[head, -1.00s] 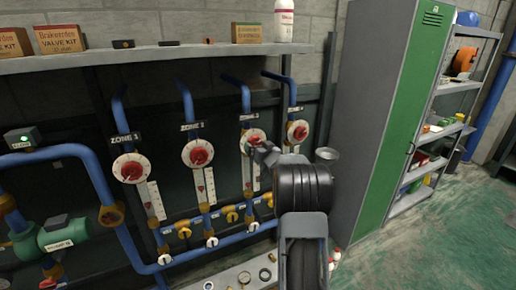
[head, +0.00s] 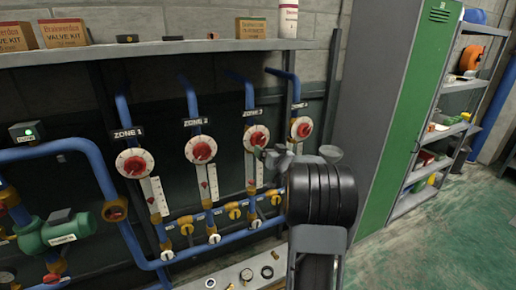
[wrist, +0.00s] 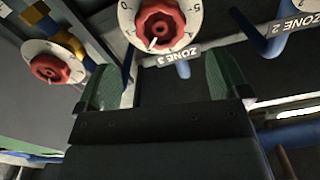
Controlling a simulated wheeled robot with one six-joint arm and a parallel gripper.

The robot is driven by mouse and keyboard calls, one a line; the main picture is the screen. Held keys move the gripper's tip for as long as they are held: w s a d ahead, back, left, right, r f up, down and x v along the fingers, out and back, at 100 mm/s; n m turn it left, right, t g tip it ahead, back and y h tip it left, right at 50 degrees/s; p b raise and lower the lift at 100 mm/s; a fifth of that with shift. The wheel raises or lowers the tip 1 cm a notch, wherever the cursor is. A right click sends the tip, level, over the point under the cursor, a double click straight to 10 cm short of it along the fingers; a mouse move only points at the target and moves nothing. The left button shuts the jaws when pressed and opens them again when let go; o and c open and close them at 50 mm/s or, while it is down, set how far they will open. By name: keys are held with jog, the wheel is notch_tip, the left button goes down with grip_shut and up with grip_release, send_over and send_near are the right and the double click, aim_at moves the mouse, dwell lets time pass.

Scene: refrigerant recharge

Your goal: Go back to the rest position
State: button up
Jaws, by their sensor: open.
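My gripper (head: 272,158) is open and empty, just right of and below the Zone 3 dial (head: 257,138) in the head view. In the wrist view my gripper (wrist: 163,82) shows two green-padded fingers spread apart. The red knob of the Zone 3 dial (wrist: 160,22) appears beyond the gap between them, with nothing gripped. The Zone 4-side dial (head: 301,129) at the far right of the row also shows in the wrist view (wrist: 52,66). The Zone 1 dial (head: 134,163) and Zone 2 dial (head: 201,149) stand to the left.
Blue pipes with yellow valves (head: 235,213) run below the dials. A shelf (head: 180,48) with boxes and a bottle hangs above. A green pump (head: 62,232) is at the left. A green-doored cabinet (head: 412,110) stands close on the right, with open floor (head: 440,245) before it.

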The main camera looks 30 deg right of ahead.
jog(key=s+f+m+g+h, duration=0.2)
jog(key=s+f+g+h, duration=0.1)
jog(key=s+f+g, duration=0.6)
jog(key=s+a+r+n+g+y, duration=0.1)
jog(key=s+a+n+y, duration=0.1)
jog(key=s+a, duration=0.4)
jog(key=s+a+r+n+g+y, duration=0.1)
jog(key=s+a, duration=0.5)
jog(key=a, duration=0.8)
jog(key=s+a+r+n+g+y, duration=0.1)
jog(key=s+a+n+g+y, duration=0.1)
jog(key=s+a, duration=0.4)
jog(key=a, duration=0.4)
jog(key=shift+r+n+y, duration=0.25)
jog(key=shift+n+y, duration=0.05)
